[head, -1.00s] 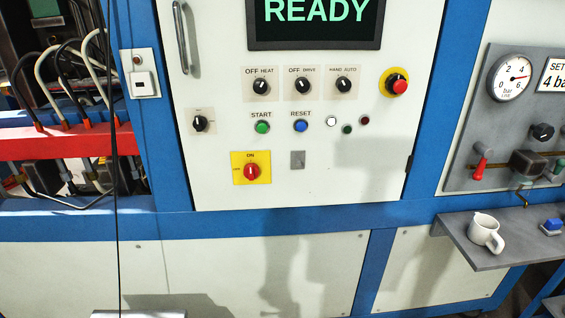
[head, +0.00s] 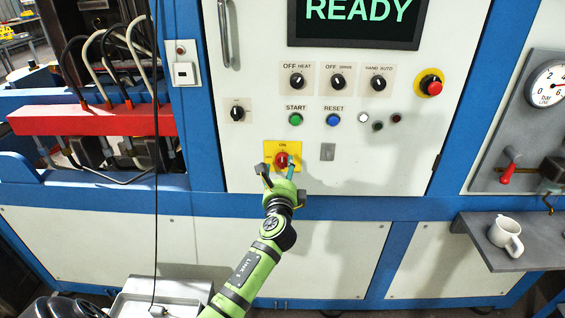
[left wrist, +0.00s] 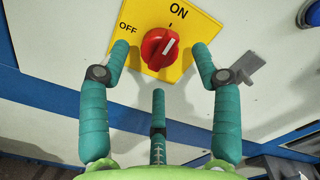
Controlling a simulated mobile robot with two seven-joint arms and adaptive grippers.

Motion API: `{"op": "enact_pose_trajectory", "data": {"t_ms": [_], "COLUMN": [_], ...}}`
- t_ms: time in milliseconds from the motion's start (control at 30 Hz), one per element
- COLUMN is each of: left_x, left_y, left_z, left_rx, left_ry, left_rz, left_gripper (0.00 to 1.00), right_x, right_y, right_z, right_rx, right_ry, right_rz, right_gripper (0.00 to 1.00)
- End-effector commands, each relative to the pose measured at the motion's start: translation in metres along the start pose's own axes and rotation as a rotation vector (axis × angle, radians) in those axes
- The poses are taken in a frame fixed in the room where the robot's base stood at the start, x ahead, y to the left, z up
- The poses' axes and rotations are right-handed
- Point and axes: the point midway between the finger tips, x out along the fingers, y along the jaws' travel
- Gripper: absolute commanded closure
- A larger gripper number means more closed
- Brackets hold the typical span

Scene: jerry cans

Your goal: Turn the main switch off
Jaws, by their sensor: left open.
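The main switch is a red rotary knob (head: 282,160) on a yellow plate (head: 269,148), low on the white cabinet door. In the left wrist view the knob (left wrist: 157,49) has a white mark pointing up and right, towards ON; OFF is printed to its upper left. My left gripper (head: 277,172) is at the plate, its green fingers open. In the left wrist view the gripper (left wrist: 160,47) has one finger on each side of the knob and a third below, with visible gaps to it. My right gripper is not in view.
Above the switch are a green START button (head: 296,119), a blue RESET button (head: 333,120) and several black selector knobs. A red emergency button (head: 432,86) is at the door's right. A grey latch (head: 327,152) sits right of the plate. A white mug (head: 505,236) stands on a shelf.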

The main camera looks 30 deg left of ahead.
Motion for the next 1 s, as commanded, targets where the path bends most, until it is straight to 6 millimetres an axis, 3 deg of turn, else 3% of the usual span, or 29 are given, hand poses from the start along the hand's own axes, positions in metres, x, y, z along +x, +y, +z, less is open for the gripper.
{"op": "enact_pose_trajectory", "data": {"t_ms": [100,300,633,767,800,1000], "left_x": [0.018,0.035,0.038,0.037,0.037,0.037], "left_y": [0.0,0.0,0.001,0.001,0.001,0.001], "left_z": [0.001,-0.001,-0.001,-0.001,-0.001,-0.001], "left_rx": [-0.002,-0.002,-0.003,-0.003,-0.003,-0.006], "left_ry": [0.0,0.002,0.003,0.003,0.003,0.004], "left_rz": [0.002,0.001,0.001,0.001,0.001,0.001], "left_gripper": [0.36,0.36,0.36,0.88,0.92,0.92], "right_x": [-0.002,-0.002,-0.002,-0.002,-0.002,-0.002], "right_y": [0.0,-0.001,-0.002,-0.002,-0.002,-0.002], "right_z": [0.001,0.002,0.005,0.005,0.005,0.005], "right_rx": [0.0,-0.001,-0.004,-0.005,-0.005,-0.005], "right_ry": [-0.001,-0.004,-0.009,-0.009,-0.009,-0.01], "right_rz": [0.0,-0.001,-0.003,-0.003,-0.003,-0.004], "right_gripper": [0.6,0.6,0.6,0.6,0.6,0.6]}}
